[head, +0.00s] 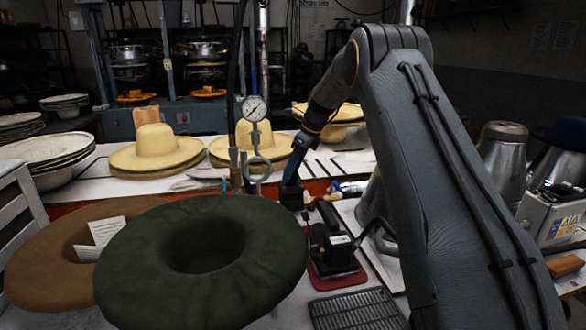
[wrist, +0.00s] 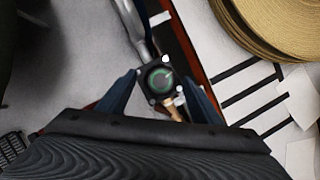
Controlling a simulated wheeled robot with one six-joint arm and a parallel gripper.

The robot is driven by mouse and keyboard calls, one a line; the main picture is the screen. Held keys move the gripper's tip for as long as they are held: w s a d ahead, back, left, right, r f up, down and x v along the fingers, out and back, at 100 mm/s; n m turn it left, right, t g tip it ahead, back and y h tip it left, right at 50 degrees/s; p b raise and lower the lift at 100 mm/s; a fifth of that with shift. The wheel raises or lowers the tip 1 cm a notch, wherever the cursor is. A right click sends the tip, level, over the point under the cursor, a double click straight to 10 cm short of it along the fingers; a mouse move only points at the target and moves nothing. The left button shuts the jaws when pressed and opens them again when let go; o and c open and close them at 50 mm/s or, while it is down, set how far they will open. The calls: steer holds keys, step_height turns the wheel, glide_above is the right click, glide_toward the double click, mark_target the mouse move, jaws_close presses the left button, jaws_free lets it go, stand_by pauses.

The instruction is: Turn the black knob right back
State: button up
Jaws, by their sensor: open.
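A black knob (wrist: 160,79) with a greenish ring on its face sits between my gripper's fingers in the wrist view. It is mounted by a grey metal pipe, with a brass-coloured piece just below it. My gripper (wrist: 159,74) is open, one dark blue finger on each side of the knob, with a gap showing at both sides. In the head view my gripper (head: 291,180) points down at a small black block below the pressure gauge (head: 255,108). I cannot tell from there which way the knob is turned.
A dark green hat (head: 150,270) and a brown hat (head: 45,262) fill the front left. A black iron (head: 330,243) stands on a red pad near my gripper. Straw hats (head: 155,150) lie behind. A metal grate (head: 355,310) lies in front.

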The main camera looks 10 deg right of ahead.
steer(key=shift+f, duration=0.15)
steer(key=c, duration=1.1)
steer(key=shift+o, duration=0.2)
